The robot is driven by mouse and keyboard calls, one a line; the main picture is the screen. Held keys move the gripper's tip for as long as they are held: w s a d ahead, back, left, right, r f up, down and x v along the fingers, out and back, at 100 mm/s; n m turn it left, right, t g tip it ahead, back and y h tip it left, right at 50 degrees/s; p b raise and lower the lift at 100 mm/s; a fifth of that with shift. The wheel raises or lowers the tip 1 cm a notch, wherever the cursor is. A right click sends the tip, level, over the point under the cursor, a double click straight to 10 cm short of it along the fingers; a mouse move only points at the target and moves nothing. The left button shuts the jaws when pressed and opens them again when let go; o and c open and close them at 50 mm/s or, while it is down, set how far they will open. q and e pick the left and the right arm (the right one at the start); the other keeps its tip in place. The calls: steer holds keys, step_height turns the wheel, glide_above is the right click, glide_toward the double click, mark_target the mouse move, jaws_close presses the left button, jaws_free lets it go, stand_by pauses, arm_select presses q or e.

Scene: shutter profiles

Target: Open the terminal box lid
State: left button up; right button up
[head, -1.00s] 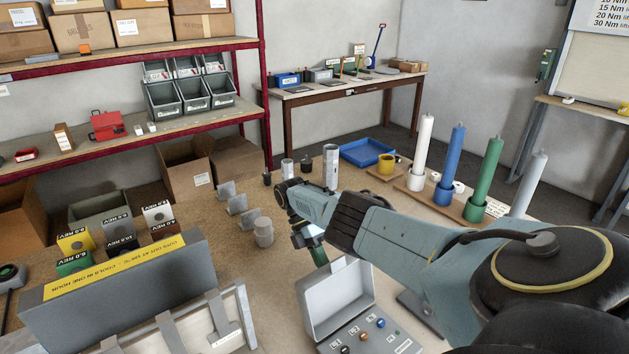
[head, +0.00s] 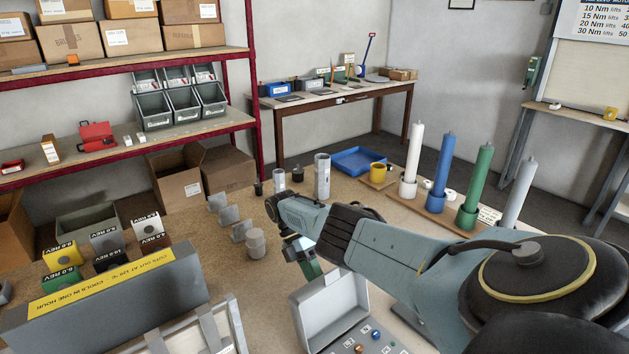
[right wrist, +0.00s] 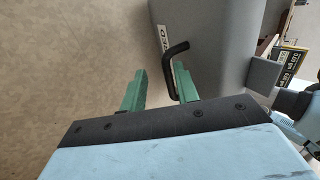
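The grey terminal box stands at the lower middle of the head view, cut off by the bottom edge. Its lid (head: 330,308) is raised and tilted back, with its hollow inside facing me. The box's panel (head: 365,343) with several coloured knobs shows in front of it. My right gripper (head: 310,268) is just behind the lid's upper edge. A bent black handle (right wrist: 177,62) is close by the right-hand finger, against a grey surface with a white label. My left gripper is out of view.
A long grey heater with a yellow label (head: 108,275) and a pale metal frame (head: 190,330) are at lower left. Coloured posts (head: 441,163) stand at the back right.

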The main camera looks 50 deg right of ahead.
step_height(320, 180, up, 10)
steer(key=p, duration=0.9)
steer(key=shift+p, duration=0.4)
steer(key=shift+f, duration=0.1)
